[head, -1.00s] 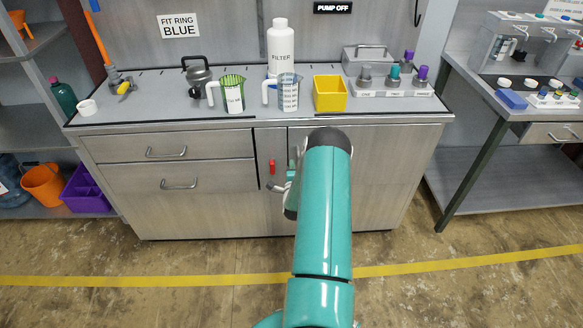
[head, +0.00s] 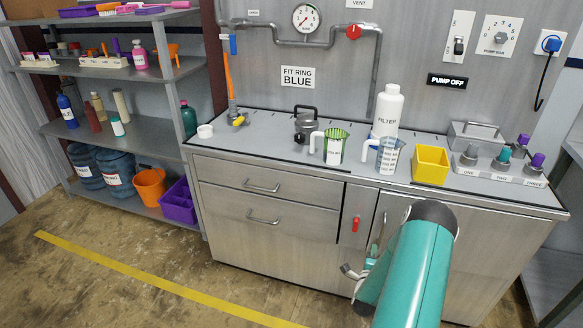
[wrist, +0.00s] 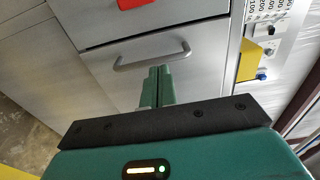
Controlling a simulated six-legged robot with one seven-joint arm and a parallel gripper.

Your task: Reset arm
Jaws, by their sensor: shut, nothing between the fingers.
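My gripper (wrist: 156,86) shows in the wrist view as two green fingers pressed together with nothing between them. It points at the cabinet front near a bar handle (wrist: 155,48), and I cannot tell the gap between them. In the head view my teal arm rises at the lower right in front of the cabinet doors, and the fingers are mostly hidden behind it. A bit of grey metal shows beside the arm, partly hidden.
A shelf unit (head: 150,130) stands left. The floor in front is clear, with a yellow line (head: 160,280).

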